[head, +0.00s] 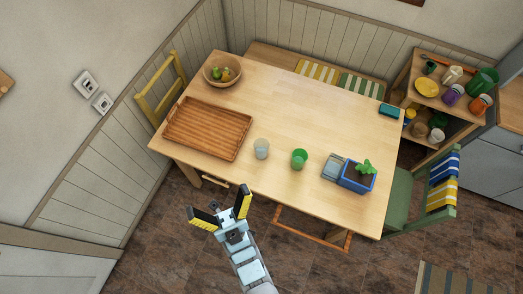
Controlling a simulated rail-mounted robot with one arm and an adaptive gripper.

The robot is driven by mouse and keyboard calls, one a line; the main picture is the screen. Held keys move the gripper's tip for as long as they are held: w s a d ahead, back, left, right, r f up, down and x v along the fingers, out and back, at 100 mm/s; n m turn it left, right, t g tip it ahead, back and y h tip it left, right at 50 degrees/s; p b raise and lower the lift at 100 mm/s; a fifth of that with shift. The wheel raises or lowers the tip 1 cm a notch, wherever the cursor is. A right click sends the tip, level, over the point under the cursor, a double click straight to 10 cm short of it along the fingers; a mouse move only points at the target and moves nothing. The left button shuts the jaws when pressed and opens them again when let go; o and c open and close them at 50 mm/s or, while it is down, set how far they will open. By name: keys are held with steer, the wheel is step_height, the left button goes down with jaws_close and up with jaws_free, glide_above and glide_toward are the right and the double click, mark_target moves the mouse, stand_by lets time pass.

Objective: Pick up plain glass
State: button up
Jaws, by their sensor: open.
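A plain clear glass (261,148) stands upright on the wooden table (290,104), near its front edge and just right of a wooden tray. A green glass (299,159) stands to its right, a small gap apart. My gripper (220,204) is open and empty, its two yellow-and-black fingers spread wide. In the picture it is in front of the table's near edge, below and left of the plain glass and apart from it. Nothing hides the plain glass.
A slatted tray (208,128) lies left of the glass. A fruit bowl (222,70) is at the back left. A blue planter (357,176) stands at the front right. Chairs stand left and right. The table's middle is clear.

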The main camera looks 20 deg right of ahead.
steer(key=w+f+n+g+y+b, duration=0.1)
steer(key=w+f+g+b, duration=0.4)
steer(key=w+f+b, duration=0.75)
steer(key=m+g+h+b, duration=0.65)
steer(key=g+b, duration=0.85)
steer(key=b, duration=1)
glide_toward(262, 146)
steer(key=shift+w+a+f+h+b, duration=0.1)
steer(key=shift+w+f+h+b, duration=0.1)
steer(key=shift+w+b, duration=0.35)
steer(key=shift+w+a+f+h+b, duration=0.15)
steer(key=shift+w+b, duration=0.2)
steer(key=shift+b, duration=0.25)
steer(key=shift+g, duration=0.3)
steer(key=shift+d+b+x, duration=0.25)
steer(key=shift+b+x, duration=0.5)
steer(key=shift+x, duration=1.75)
steer(key=shift+w+d, duration=0.1)
steer(key=shift+w, duration=0.05)
steer(key=shift+f, duration=0.1)
steer(key=c, duration=1.3)
steer(key=shift+c, duration=0.2)
